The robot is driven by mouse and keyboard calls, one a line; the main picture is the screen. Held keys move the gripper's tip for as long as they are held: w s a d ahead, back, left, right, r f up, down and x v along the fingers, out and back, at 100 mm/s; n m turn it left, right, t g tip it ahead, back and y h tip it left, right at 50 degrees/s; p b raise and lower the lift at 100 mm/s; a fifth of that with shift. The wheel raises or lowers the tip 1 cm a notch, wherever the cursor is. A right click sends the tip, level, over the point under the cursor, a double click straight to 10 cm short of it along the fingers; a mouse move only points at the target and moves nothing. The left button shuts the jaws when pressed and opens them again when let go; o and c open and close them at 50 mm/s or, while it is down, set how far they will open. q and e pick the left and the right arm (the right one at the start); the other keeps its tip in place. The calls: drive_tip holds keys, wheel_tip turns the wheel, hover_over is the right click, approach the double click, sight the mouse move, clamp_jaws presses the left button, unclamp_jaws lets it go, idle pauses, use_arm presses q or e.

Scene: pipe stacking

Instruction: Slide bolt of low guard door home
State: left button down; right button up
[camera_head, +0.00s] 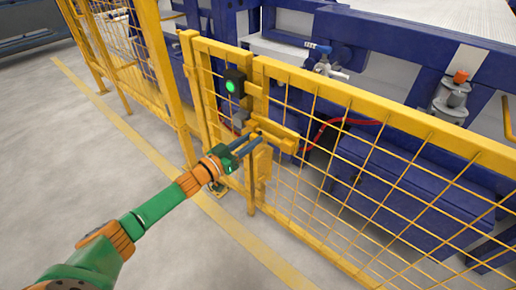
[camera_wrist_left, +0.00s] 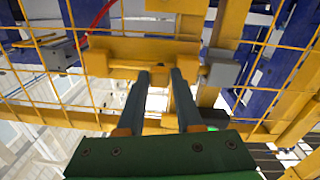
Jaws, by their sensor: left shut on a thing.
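The low guard door (camera_head: 350,190) is a yellow mesh panel at the middle and right of the head view. Its yellow bolt assembly (camera_head: 280,138) sits on the door's left edge, beside the post, and shows across the upper middle of the left wrist view (camera_wrist_left: 115,50). My left gripper (camera_head: 257,138) reaches it from the lower left. The fingertips hide most of the handle. My right gripper is in neither view.
A dark switch box with a lit green lamp (camera_head: 231,86) is on the post above the bolt. A grey block (camera_wrist_left: 222,69) sits right of the bolt in the wrist view. Blue machinery (camera_head: 400,185) stands behind the mesh. Grey floor (camera_head: 60,160) in front is clear.

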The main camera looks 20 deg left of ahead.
use_arm(q)
drive_tip(key=shift+a+r, duration=0.1)
drive_tip(key=shift+a, duration=0.05)
drive_tip(key=c, duration=0.6)
unclamp_jaws()
drive_tip(key=shift+w+a, duration=0.1)
drive_tip(key=shift+o, duration=0.2)
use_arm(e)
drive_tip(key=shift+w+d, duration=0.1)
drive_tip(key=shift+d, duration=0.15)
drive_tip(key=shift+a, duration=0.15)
use_arm(q)
drive_tip(key=shift+s, duration=0.3)
drive_tip(key=p+v, duration=0.2)
drive_tip(key=v, duration=0.4)
drive_tip(key=shift+s+a, duration=0.15)
drive_tip(key=shift+s, duration=0.05)
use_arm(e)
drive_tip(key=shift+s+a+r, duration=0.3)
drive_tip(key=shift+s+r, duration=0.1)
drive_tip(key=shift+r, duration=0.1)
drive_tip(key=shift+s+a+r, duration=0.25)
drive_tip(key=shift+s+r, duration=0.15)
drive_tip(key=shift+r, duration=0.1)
